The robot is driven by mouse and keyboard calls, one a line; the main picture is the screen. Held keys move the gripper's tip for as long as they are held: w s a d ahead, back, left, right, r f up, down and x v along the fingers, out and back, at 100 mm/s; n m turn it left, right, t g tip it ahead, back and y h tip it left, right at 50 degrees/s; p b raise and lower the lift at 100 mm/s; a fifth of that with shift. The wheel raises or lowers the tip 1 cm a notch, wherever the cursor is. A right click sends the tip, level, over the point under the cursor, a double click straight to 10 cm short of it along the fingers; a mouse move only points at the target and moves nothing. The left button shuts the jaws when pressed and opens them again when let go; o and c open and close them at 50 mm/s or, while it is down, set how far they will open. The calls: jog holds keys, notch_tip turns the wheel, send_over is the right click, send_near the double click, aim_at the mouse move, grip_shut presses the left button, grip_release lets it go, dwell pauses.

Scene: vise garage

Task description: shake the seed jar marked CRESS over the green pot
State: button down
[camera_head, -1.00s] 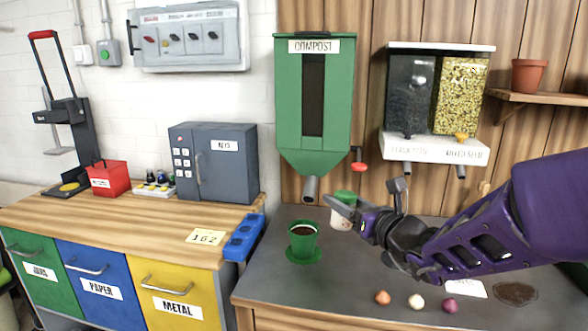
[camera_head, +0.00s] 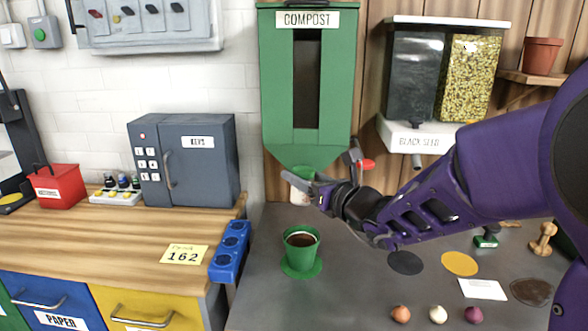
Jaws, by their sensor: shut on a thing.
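The green pot (camera_head: 300,239), filled with brown soil, stands on a green saucer (camera_head: 302,272) on the grey bench. My arm reaches in from the right.
The green COMPOST hopper (camera_head: 340,150) hangs behind the jar, which hides its spout. A red-tipped lever (camera_head: 366,164) is close to my gripper. A blue socket strip (camera_head: 230,250) is left of the pot. Three bulbs (camera_head: 438,314) and a white card (camera_head: 482,289) lie front right.

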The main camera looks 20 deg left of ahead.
aim_at(295, 203)
jog(key=shift+w+a, duration=0.25)
jog(key=shift+a, duration=0.05)
jog(key=f+m+g, duration=0.1)
jog(key=m, duration=0.1)
jog(key=s+f+m+g, duration=0.1)
jog(key=m, duration=0.2)
jog(key=shift+a+f+h, duration=0.1)
jog(key=shift+f+h, duration=0.2)
jog(key=shift+h, duration=0.1)
jog(key=f+m+g, duration=0.1)
jog(key=m+g, duration=0.1)
jog(key=m, duration=0.1)
jog(key=shift+s+a+f, duration=0.1)
jog(key=shift+s+f, duration=0.2)
jog(key=shift+f, duration=0.05)
jog(key=shift+f+m+g+p, duration=0.1)
jog(key=shift+m+g+p, duration=0.3)
jog(key=shift+m+p, duration=0.35)
jog(key=shift+p, duration=0.65)
jog(key=m+g+p, duration=0.1)
jog(key=p, duration=0.3)
jog(key=f+m+g+p, duration=0.1)
jog(key=m+p, duration=0.1)
jog(key=p, duration=0.2)
jog(key=shift+s+f+p, duration=0.15)
jog(key=shift+f+p, duration=0.05)
jog(key=shift+p, duration=0.15)
jog(key=shift+f+m, duration=0.1)
jog(key=shift+m, duration=0.15)
